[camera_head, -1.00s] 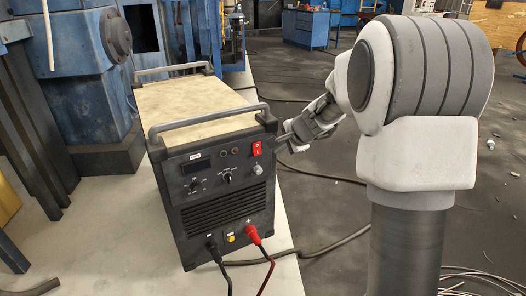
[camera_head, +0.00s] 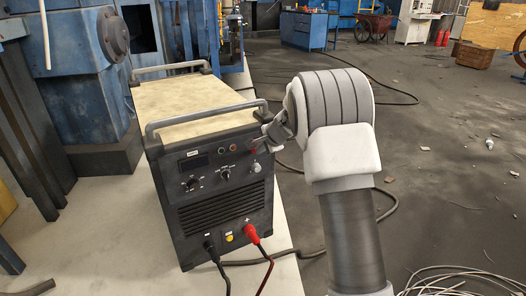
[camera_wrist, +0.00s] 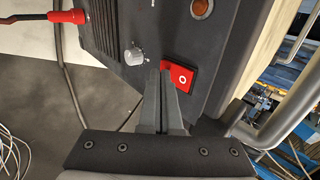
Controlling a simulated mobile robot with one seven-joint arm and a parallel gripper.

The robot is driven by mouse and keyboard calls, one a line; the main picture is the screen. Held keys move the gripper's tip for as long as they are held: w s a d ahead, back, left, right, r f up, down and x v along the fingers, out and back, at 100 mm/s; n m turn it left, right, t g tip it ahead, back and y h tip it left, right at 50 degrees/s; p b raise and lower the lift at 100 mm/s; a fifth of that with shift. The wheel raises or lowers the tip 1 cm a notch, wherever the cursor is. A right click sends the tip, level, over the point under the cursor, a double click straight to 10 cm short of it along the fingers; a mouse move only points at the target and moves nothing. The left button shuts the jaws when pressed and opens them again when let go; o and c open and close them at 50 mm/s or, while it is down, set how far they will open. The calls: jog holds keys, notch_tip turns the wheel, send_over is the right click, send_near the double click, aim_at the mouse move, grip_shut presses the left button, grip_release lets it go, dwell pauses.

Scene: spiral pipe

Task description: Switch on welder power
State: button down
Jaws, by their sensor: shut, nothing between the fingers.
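The welder (camera_head: 215,200) is a black box with a tan top, standing on a pale surface. Its red power switch (camera_wrist: 182,77) shows at the centre right of the wrist view, with a white "O" on its uncovered part. My gripper (camera_wrist: 165,72) is shut and empty, its fingertips at the switch's left part, covering some of it. They look to be touching or very close; I cannot tell which. In the head view my gripper (camera_head: 257,146) covers most of the switch.
A grey knob (camera_wrist: 134,55) sits beside the fingers on the panel. Grey handles (camera_head: 205,115) rise above the welder's top. Red (camera_head: 252,234) and black (camera_head: 211,247) cable plugs are at the lower front. Blue machinery (camera_head: 85,75) stands behind. The dark floor to the right is mostly open.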

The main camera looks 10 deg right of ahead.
dwell(0.3)
jog(key=shift+w+a+f, duration=0.1)
jog(key=shift+w+f, duration=0.1)
jog(key=shift+f, duration=0.25)
